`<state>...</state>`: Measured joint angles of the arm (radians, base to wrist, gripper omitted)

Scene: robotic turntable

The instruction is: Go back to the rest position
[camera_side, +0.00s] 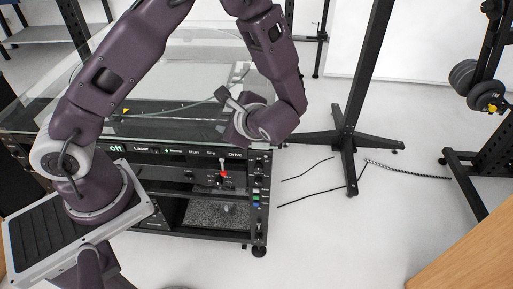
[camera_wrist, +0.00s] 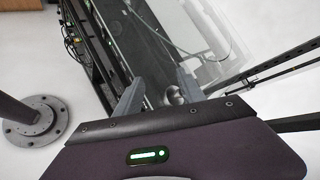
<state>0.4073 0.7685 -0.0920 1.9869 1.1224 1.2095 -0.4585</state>
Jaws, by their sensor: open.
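The machine (camera_side: 135,152) is a black cabinet with a lit front panel reading "off" and a clear glass-like cover. A small red-tipped lever (camera_side: 222,168) stands on its front below my wrist. The machine's dark side (camera_wrist: 100,50) also shows in the wrist view. Contact between gripper and machine cannot be told.
A black stand (camera_side: 350,130) with spread feet is right of the machine. Cables lie on the pale floor. A weight rack (camera_side: 480,85) and a wooden surface (camera_side: 470,250) are at the right. The floor (camera_side: 345,240) in front is mostly clear.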

